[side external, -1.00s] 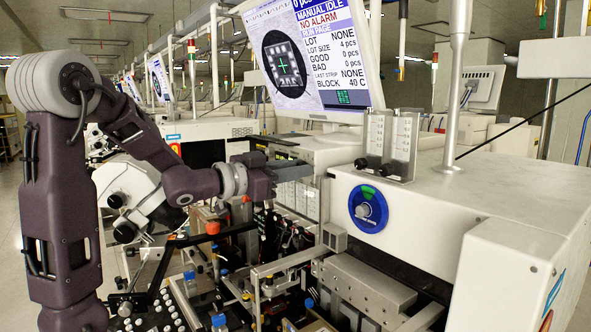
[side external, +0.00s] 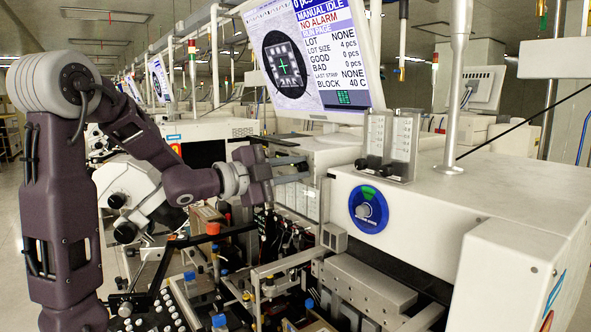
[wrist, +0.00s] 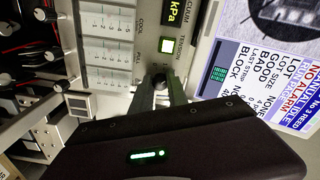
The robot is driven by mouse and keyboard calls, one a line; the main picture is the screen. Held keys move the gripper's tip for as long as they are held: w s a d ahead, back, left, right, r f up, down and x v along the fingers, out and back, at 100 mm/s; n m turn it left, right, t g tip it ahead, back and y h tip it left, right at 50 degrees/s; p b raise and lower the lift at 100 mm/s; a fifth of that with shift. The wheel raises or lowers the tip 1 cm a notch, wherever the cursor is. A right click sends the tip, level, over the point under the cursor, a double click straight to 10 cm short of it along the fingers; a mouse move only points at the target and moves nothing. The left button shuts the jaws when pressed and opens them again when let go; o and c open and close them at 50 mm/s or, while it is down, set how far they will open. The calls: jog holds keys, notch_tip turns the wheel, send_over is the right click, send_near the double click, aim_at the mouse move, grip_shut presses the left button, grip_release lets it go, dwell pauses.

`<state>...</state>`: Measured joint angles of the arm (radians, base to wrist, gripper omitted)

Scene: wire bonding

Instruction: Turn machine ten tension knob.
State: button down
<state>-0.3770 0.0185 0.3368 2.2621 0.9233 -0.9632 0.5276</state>
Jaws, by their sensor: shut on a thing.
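The tension knob (wrist: 160,81) is small and dark, on a pale panel below a green-lit square (wrist: 167,45) marked TENSION in the wrist view. My gripper (wrist: 161,88) has a finger on each side of the knob and is shut on it. The fingers hide part of the knob. In the side view my gripper (side external: 304,168) reaches right to the machine front under the monitor, its two fingers one above the other.
The monitor (side external: 312,60) hangs just above my gripper. Below are crowded bonding parts, wires and a metal rail (side external: 290,263). A white housing with a blue dial (side external: 368,210) stands to the right. Scaled flow gauges (wrist: 106,35) sit left of the knob in the wrist view.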

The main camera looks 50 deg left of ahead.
jog(key=m, duration=1.2)
jog(key=shift+m, duration=0.3)
jog(key=m, duration=0.6)
jog(key=shift+r+m, duration=0.1)
jog(key=shift+m, duration=0.2)
jog(key=m, duration=0.6)
jog(key=c, duration=1.3)
grip_release()
